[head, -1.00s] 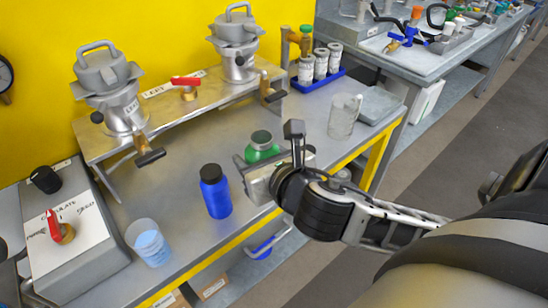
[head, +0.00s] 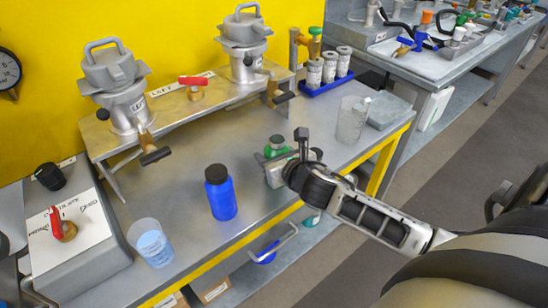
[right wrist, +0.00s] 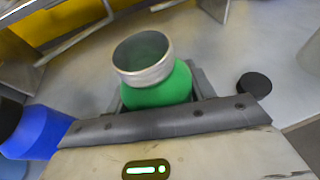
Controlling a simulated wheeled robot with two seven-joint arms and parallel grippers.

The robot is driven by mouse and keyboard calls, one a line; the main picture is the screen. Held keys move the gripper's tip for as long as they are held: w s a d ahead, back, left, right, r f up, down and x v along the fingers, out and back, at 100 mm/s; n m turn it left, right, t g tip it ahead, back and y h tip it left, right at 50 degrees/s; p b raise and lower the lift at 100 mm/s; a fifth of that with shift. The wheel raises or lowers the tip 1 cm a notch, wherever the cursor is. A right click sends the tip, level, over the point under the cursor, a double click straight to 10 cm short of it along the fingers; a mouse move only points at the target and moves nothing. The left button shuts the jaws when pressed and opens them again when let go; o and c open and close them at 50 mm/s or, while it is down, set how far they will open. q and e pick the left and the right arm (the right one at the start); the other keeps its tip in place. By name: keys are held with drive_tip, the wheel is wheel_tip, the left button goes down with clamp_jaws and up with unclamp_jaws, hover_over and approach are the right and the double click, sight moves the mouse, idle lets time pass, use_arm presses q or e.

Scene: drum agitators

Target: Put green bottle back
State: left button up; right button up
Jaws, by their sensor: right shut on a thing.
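The green bottle (head: 277,147) is held in my right gripper (head: 276,162) at the table's front half, right of the blue bottle. In the right wrist view the green bottle (right wrist: 160,88) shows an open grey neck with no cap on it. The gripper's jaws (right wrist: 158,108) are shut around its body. The bottle looks close to the tabletop, but its base is hidden, so I cannot tell if it touches. My left gripper is not in view.
A dark round disc (right wrist: 255,85) lies right of the bottle. The blue bottle (head: 220,195) with black cap and a beaker of blue liquid (head: 150,243) stand to the left. A clear beaker (head: 352,120) stands right, near a blue rack (head: 327,85). The metal shelf (head: 190,107) is behind.

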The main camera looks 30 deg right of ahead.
drive_tip(key=shift+f, duration=0.4)
drive_tip(key=o, duration=1.2)
drive_tip(key=shift+f, duration=0.15)
